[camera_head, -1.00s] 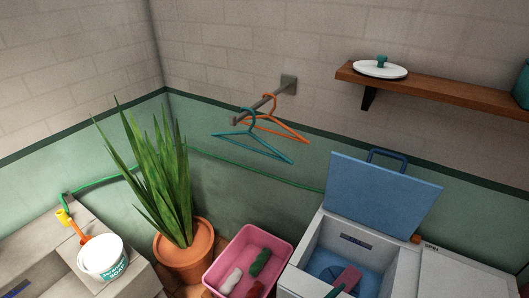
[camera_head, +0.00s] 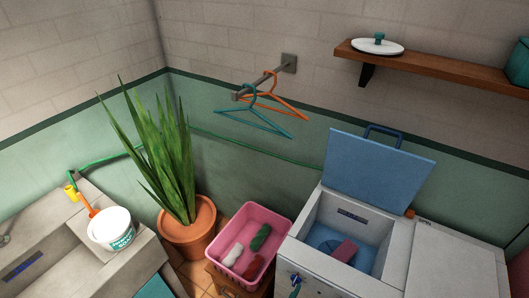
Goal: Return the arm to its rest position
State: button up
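My gripper and arm are not clearly in view, so I cannot see their pose or whether the gripper holds anything. The view looks down into a corner with a shelf and a washing machine. A wooden wall shelf (camera_head: 450,73) at the upper right bears a white lid (camera_head: 376,47) with a teal knob. Part of a teal pot (camera_head: 518,65) shows at the right edge.
A washing machine (camera_head: 322,262) stands lower right, its blue lid (camera_head: 375,172) raised and a pinkish item inside. A pink basket (camera_head: 222,279) holds several cloths. A potted plant (camera_head: 188,240), white bucket (camera_head: 112,230), sink (camera_head: 60,235) and hangers (camera_head: 254,124) on a rod surround it.

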jog(key=s+a+f+n+t+y, duration=0.1)
jog(key=s+a+n+t+y, duration=0.2)
jog(key=s+a, duration=0.55)
jog(key=s+a+r+n+y, duration=0.2)
jog(key=s+a+r, duration=0.3)
jog(key=s, duration=0.5)
jog(key=shift+s+n+t+y, duration=0.3)
jog(key=shift+s+n+y, duration=0.1)
jog(key=shift+y, duration=0.5)
jog(key=shift+w, duration=0.1)
